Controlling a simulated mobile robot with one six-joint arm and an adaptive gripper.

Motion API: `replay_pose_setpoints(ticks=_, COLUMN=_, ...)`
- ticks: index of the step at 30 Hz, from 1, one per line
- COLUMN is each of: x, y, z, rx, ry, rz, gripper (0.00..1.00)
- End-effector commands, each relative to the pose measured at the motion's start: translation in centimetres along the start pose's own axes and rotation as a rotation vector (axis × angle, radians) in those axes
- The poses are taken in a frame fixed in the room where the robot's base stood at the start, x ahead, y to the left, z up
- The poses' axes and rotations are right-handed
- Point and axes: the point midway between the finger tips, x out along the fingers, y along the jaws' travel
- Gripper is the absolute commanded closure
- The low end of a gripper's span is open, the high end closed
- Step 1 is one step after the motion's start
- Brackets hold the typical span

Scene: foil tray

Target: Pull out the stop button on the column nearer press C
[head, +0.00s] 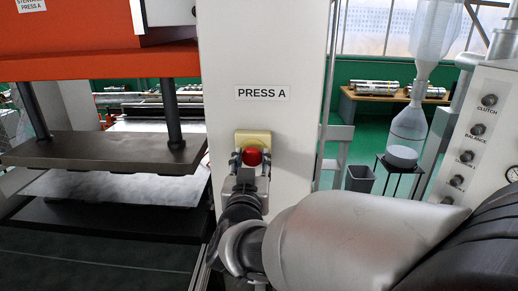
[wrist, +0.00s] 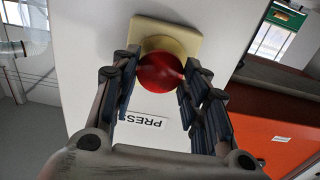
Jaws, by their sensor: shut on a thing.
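A red mushroom-shaped stop button (head: 252,157) sits on a yellow box (head: 253,137) on the face of a white column (head: 280,60). The sign on this column (head: 263,93) reads PRESS A. My gripper (head: 250,162) is at the button, with one finger on each side, shut on it. In the wrist view the red button (wrist: 160,75) is between my two fingers (wrist: 160,64), in front of its yellow box (wrist: 172,36). The fingers hide parts of the button's sides. No sign for press C is readable in either view.
An orange press (head: 100,62) with dark platens (head: 110,150) stands left of the column. A grey control panel (head: 495,130) with several knobs is at the right. A small bin (head: 360,178) and a wooden table (head: 350,105) with rolls stand farther back.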

Motion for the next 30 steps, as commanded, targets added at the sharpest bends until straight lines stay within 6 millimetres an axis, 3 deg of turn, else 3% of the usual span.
replay_pose_setpoints(ticks=2, x=0.0, y=0.0, z=0.1, rx=-0.001, ry=-0.003, rz=0.000, gripper=1.00)
replay_pose_setpoints(ticks=3, x=0.0, y=0.0, z=0.1, rx=-0.001, ry=-0.003, rz=0.000, gripper=0.56)
replay_pose_setpoints(ticks=9, x=0.0, y=0.0, z=0.1, rx=-0.001, ry=-0.003, rz=0.000, gripper=0.43)
replay_pose_setpoints(ticks=12, x=0.0, y=0.0, z=0.1, rx=-0.001, ry=-0.002, rz=0.000, gripper=0.38)
replay_pose_setpoints(ticks=23, x=-0.4, y=-0.1, z=0.0, rx=-0.001, ry=-0.002, rz=-0.001, gripper=0.38)
replay_pose_setpoints(ticks=30, x=-4.5, y=-0.2, z=-0.1, rx=0.001, ry=-0.001, rz=-0.006, gripper=0.38)
